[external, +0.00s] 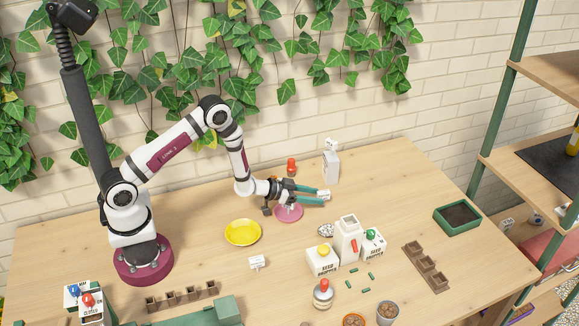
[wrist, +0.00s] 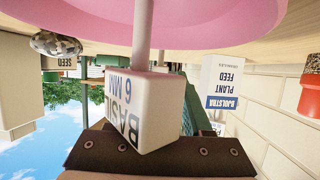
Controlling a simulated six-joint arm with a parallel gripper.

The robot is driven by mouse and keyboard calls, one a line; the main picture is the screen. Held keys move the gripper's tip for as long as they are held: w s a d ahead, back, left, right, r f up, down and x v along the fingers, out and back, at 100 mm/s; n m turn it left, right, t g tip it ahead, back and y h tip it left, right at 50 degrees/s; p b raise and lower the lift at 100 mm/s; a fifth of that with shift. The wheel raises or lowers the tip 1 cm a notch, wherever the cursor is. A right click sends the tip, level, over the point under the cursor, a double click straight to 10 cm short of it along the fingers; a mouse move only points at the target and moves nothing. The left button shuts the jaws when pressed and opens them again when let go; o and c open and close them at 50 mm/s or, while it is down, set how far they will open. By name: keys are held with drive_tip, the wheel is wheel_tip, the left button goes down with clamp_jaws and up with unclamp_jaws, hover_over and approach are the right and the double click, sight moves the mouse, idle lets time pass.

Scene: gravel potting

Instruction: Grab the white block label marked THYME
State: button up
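My gripper (external: 322,195), with teal fingers, is low over a pink disc (external: 288,213). A small white block (external: 323,194) is at the fingertips in the external view. In the upside-down wrist view a close white block marked BASIL 6 MM (wrist: 142,115) is on a thin pale stem by the pink disc (wrist: 150,18). The fingers are mostly hidden there, and whether they press on the block does not show. Another small white block label (external: 257,262) stands on the table, and one more (external: 331,144) is on a white box. Their lettering is too small to read, and THYME is not legible anywhere.
A yellow saucer (external: 243,232) lies left of the disc. The white PLANT FEED box (external: 331,167) and a red-capped item (external: 291,167) stand behind.

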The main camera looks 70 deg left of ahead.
clamp_jaws()
drive_tip(key=shift+r, duration=0.1)
